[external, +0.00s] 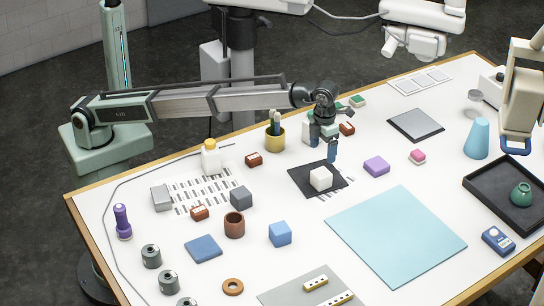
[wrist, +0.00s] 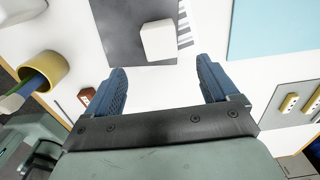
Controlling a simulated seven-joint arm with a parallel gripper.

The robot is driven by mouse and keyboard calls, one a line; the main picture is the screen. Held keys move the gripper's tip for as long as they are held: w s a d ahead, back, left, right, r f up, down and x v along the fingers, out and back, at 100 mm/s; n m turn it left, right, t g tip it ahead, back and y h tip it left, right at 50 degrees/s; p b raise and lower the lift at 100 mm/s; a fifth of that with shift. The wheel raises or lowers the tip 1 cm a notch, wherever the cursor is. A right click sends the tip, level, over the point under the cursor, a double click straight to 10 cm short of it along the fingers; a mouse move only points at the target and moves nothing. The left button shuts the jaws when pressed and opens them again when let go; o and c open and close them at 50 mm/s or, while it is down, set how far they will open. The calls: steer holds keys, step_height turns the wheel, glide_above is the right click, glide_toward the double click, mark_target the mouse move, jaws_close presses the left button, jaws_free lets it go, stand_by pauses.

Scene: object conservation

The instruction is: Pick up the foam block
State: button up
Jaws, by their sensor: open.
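A white cube (external: 321,178), which looks like the foam block, sits on a dark square mat (external: 303,176). In the wrist view the white cube (wrist: 157,40) lies ahead of the fingertips, roughly centred between them, with the dark mat (wrist: 108,25) under and left of it. My gripper (external: 324,149) is open and empty, above and just behind the cube in the external view. In the wrist view both blue fingers of my gripper (wrist: 162,70) are spread apart, with bare white table between them. Nothing hides the cube.
A yellow cup of pens (external: 275,138) stands left of my gripper, and a purple block (external: 376,166) lies right of the mat. A blue cube (external: 280,234) and a light blue sheet (external: 396,235) are nearer the front. Small reddish-brown blocks (external: 347,129) lie nearby.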

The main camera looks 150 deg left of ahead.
steer(key=m+y, duration=0.5)
steer(key=m, duration=3.1)
glide_toward(240, 192)
steer(key=shift+h, duration=0.3)
steer(key=x, duration=1)
steer(key=shift+a+f, duration=0.25)
steer(key=shift+a, duration=0.1)
steer(key=c, duration=1)
steer(key=shift+r, duration=0.1)
